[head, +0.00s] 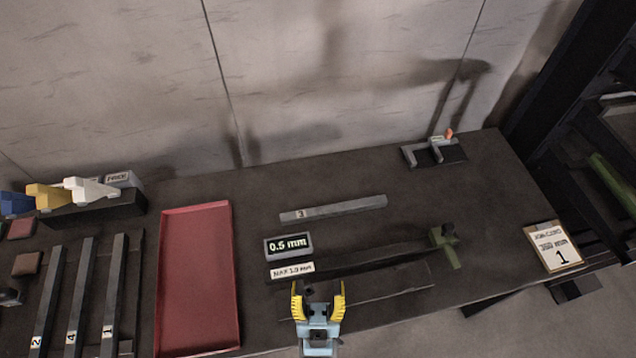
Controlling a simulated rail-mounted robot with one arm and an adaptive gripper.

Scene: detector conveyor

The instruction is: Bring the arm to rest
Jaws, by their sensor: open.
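My gripper (319,300) shows at the bottom middle of the head view, with yellow fingers on a light blue-grey body. The fingers are apart and nothing shows between them. It is over the front part of the dark table (380,222), just in front of the "MAX 1.0 mm" label (291,270). I cannot tell its exact height above the table. The rest of my arm is hidden below the frame edge.
A red tray (197,280) and numbered grey bars (78,300) lie to the left. Bar 3 (333,208), a "0.5 mm" display (288,246) and a green fixture (446,244) are ahead. A job card (553,247) is at the right edge. A wall closes the back.

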